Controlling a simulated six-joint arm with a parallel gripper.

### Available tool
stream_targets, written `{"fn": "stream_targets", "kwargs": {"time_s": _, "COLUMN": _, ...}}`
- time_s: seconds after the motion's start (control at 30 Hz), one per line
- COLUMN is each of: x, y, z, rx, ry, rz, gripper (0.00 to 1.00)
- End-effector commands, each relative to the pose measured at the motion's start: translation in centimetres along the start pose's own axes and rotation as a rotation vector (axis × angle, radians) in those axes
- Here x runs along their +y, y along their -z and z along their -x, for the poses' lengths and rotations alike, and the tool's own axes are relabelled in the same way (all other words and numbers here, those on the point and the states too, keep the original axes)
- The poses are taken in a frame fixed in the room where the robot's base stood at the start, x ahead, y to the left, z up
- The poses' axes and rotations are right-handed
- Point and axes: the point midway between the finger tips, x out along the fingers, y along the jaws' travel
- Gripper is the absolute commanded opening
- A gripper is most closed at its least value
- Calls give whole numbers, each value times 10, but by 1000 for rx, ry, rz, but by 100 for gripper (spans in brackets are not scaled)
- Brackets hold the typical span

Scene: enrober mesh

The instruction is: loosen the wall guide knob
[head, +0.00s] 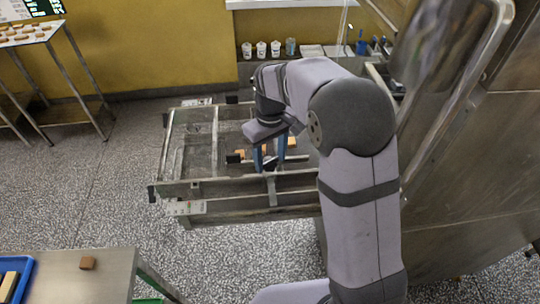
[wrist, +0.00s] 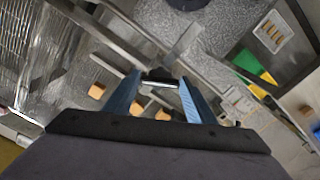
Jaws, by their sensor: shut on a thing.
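My gripper (head: 264,157) reaches down over the metal frame of the enrober mesh (head: 190,140), with its blue fingers near the front rail. In the wrist view, the gripper (wrist: 159,82) has its two blue fingers on either side of a small dark knob with a pale edge (wrist: 158,75). It is shut on this knob, at a metal guide bar (wrist: 112,38). In the head view the fingers and arm hide the knob. How far the knob is turned cannot be seen.
Several brown blocks (wrist: 97,91) lie on the mesh close to the fingers. A black fitting (head: 235,158) sits just left of the gripper. A steel machine housing (head: 470,170) stands at the right. A table with a blue tray (head: 24,264) is at the front left.

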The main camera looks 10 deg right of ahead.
Motion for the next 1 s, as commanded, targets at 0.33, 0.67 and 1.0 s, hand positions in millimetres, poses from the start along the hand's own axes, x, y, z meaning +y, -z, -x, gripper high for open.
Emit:
{"fn": "stream_targets", "kwargs": {"time_s": 0.33, "x": 2, "y": 2, "z": 2, "rx": 4, "ry": -2, "rz": 333, "gripper": 28}}
{"fn": "stream_targets", "kwargs": {"time_s": 0.67, "x": 3, "y": 2, "z": 2, "rx": 4, "ry": -3, "rz": 646, "gripper": 28}}
{"fn": "stream_targets", "kwargs": {"time_s": 1.0, "x": 4, "y": 4, "z": 2, "rx": 5, "ry": -5, "rz": 919, "gripper": 28}}
